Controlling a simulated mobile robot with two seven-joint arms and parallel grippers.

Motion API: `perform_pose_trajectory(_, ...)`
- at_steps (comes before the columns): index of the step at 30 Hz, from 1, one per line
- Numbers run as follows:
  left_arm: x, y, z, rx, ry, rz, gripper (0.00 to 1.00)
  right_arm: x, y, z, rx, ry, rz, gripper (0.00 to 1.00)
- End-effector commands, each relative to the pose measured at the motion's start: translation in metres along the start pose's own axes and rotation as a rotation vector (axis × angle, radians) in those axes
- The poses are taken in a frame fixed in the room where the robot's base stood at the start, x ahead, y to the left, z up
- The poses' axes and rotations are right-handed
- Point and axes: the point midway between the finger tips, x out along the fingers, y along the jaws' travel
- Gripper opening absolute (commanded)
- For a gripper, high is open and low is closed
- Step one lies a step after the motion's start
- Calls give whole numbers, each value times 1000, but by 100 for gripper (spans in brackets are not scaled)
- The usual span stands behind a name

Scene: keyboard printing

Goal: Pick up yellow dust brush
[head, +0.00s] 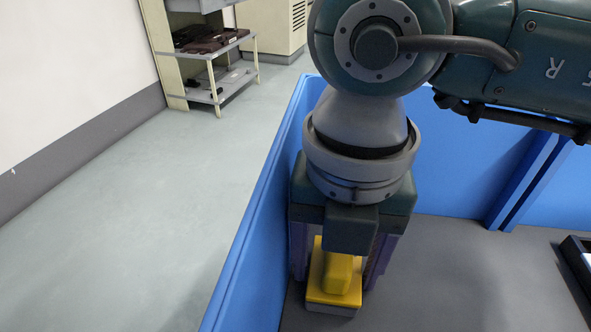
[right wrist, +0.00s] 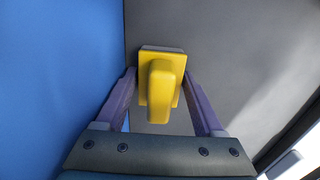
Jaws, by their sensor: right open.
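The yellow dust brush (head: 335,278) stands on the grey work surface (head: 445,285), close to the blue side wall, with its handle up and its grey underside down. My right gripper (head: 336,270) points down over it, with one finger on each side. In the right wrist view the brush (right wrist: 160,85) lies between the two purple fingers of the gripper (right wrist: 162,90). The fingers are open, and gaps show between them and the handle. Part of the brush is hidden behind the gripper body in the head view. My left gripper is not in view.
A blue partition wall (head: 262,220) runs close along the left of the gripper, with another blue panel (head: 465,170) behind. A dark-edged tray-like object (head: 578,262) is at the right edge. The surface between it and the brush is clear. A shelf cart (head: 215,70) stands far off.

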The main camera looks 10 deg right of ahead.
Motion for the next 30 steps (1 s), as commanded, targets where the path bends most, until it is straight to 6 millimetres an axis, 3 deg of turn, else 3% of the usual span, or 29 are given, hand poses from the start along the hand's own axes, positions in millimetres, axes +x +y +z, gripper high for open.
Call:
perform_pose_trajectory(2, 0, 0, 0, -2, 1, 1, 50, 0, 0, 0, 0, 0, 0, 69)
perform_pose_trajectory(20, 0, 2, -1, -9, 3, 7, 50, -1, 0, 0, 0, -1, 1, 1)
perform_pose_trajectory(30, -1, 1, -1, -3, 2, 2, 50, -3, 0, 0, 0, -1, 1, 0)
